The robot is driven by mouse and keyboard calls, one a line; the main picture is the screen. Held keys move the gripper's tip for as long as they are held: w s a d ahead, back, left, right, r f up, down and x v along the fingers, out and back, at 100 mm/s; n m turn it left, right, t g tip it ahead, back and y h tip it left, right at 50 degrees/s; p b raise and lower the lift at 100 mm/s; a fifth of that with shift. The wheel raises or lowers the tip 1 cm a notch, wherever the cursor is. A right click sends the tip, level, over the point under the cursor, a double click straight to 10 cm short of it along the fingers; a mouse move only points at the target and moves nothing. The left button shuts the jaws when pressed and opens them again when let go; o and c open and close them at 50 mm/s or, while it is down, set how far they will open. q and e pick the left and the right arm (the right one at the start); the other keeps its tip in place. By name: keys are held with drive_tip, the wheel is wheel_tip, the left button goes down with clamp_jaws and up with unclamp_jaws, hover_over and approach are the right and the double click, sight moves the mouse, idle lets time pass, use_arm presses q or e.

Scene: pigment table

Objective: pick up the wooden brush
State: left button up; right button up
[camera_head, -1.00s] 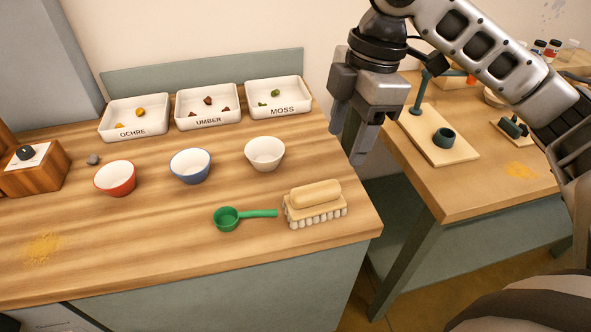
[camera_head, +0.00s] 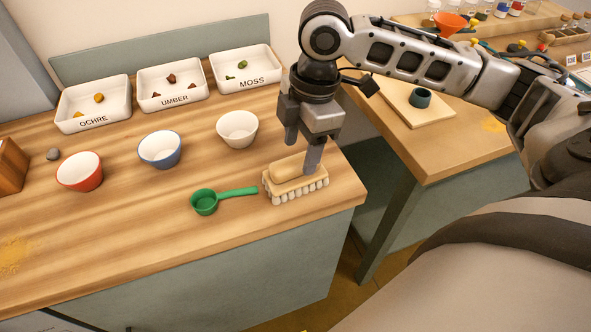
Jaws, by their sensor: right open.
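The wooden brush (camera_head: 287,173) lies near the right front corner of the wooden table, bristles down, with its rounded handle on top. My right gripper (camera_head: 302,158) is open and points down over the brush. One finger shows in front of the brush's right part, the other stands behind and left of it. I cannot tell whether either finger touches the brush. Part of the handle's right end is hidden by the near finger. My left gripper is not in view.
A green scoop (camera_head: 205,201) lies just left of the brush, its handle pointing at it. A white bowl (camera_head: 238,129), a blue-rimmed bowl (camera_head: 160,149) and a red bowl (camera_head: 80,172) stand behind and left. Labelled trays, such as the MOSS tray (camera_head: 246,68), line the back.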

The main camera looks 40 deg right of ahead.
sight(295, 160)
drive_tip(key=f, duration=0.4)
drive_tip(key=shift+w+a, duration=0.3)
drive_tip(key=shift+a, duration=0.1)
drive_tip(key=c, duration=1.1)
drive_tip(key=shift+r, duration=0.15)
drive_tip(key=shift+r, duration=0.3)
wheel_tip(295, 160, up, 2)
drive_tip(key=shift+w+r, duration=0.1)
drive_tip(key=shift+r, duration=0.05)
drive_tip(key=s+a+r, duration=0.4)
drive_tip(key=a+r, duration=0.6)
drive_tip(key=a, duration=0.3)
drive_tip(key=shift+a+p, duration=0.2)
drive_tip(key=shift+p, duration=0.15)
